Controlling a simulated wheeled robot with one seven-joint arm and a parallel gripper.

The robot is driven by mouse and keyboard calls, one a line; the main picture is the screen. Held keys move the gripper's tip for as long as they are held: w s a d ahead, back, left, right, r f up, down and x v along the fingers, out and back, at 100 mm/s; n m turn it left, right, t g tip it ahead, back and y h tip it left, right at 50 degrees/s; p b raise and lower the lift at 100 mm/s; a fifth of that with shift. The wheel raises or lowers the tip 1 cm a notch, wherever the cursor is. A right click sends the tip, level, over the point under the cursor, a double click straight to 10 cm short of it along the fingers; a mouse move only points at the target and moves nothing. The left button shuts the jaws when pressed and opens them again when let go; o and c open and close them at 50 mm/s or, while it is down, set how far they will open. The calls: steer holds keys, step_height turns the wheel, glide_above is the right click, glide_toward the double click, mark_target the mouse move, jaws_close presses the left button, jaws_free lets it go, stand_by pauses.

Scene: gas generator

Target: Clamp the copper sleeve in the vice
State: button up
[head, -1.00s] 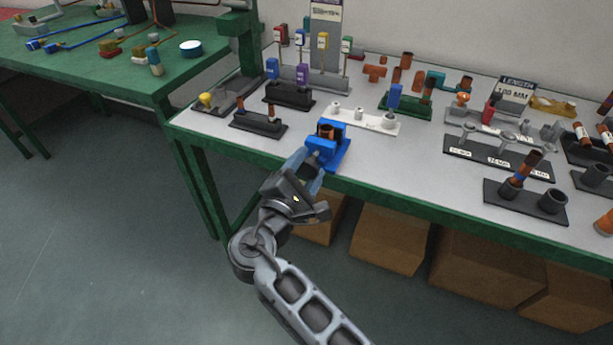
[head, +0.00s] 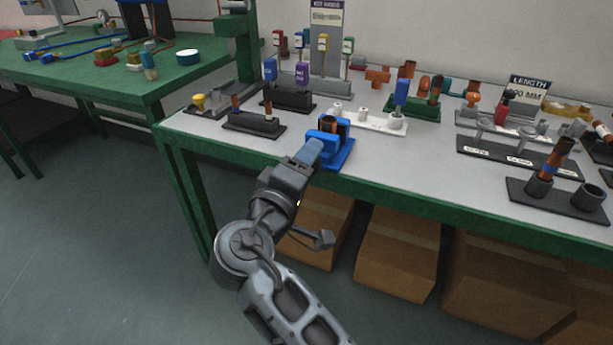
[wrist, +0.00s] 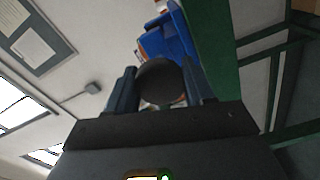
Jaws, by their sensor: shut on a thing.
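The blue vice (head: 340,156) stands at the front edge of the grey tabletop. The copper sleeve (head: 329,123) stands upright between its jaws; whether both jaws touch it I cannot tell. My gripper (head: 309,153) is at the vice's front side, its fingers pointing at it. In the wrist view, my gripper (wrist: 162,88) is shut on a dark round knob (wrist: 160,80), which hides much of what lies behind it. The blue vice (wrist: 178,38) shows just beyond the knob.
A black stand with short rods (head: 254,124) is left of the vice. A white rack (head: 375,122) is behind it to the right. A black holder with a copper tube (head: 553,165) is at the right. Cardboard boxes (head: 398,250) lie under the table. The floor at left is clear.

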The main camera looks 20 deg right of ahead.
steer(key=shift+f+m+b, duration=0.1)
steer(key=shift+m+b, duration=0.2)
steer(key=shift+m, duration=0.3)
stand_by(0.9)
steer(key=o, duration=1)
steer(key=shift+v, duration=3.9)
steer(key=shift+p, duration=0.3)
